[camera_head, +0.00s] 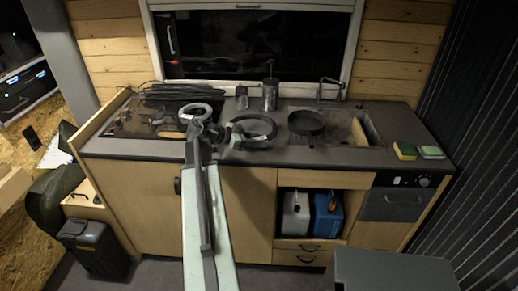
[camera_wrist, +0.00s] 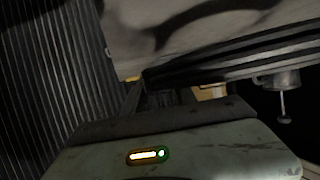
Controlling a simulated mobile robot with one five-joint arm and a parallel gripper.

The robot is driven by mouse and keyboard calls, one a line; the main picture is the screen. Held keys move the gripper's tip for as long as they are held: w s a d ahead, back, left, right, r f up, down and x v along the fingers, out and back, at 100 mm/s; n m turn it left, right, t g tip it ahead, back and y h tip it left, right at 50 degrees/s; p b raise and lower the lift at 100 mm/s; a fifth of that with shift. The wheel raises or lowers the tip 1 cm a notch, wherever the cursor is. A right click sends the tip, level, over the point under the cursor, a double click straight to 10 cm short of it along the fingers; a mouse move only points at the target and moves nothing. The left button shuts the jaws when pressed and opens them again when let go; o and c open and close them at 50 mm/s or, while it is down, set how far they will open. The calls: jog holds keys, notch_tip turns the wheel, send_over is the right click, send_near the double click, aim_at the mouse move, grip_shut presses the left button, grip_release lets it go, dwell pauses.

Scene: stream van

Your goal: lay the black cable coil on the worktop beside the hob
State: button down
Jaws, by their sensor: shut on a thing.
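The black cable coil (camera_head: 252,116) is a dark ring at the middle of the worktop (camera_head: 325,156), between the hob and the sink. My gripper (camera_head: 222,132) reaches in from the left and is shut on the coil's left side. The coil looks low over the worktop; I cannot tell whether it touches. The hob (camera_head: 122,127) is at the worktop's left end, to the left of my gripper. In the wrist view the fingers are dark and partly hidden, and the coil cannot be made out clearly.
A black pan (camera_head: 306,123) stands to the right, by the sink (camera_head: 352,128). A metal canister (camera_head: 270,95) and a grey cup (camera_head: 241,97) stand behind. Sponges (camera_head: 405,150) lie at the right end.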

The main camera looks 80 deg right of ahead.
aim_at(259, 153)
notch_tip(259, 153, down, 4)
jog(key=b, duration=0.3)
jog(key=shift+r, duration=0.25)
jog(key=shift+f, duration=0.15)
jog(key=c, duration=1)
grip_release()
jog(key=shift+r, duration=0.3)
jog(key=p+v, duration=0.4)
jog(key=v, duration=0.6)
jog(key=shift+w+a+r, duration=0.1)
jog(key=shift+w+a, duration=0.05)
jog(key=shift+w, duration=0.2)
jog(key=shift+w+a+r+p, duration=0.1)
jog(key=shift+w+a+p, duration=0.25)
jog(key=shift+w, duration=0.15)
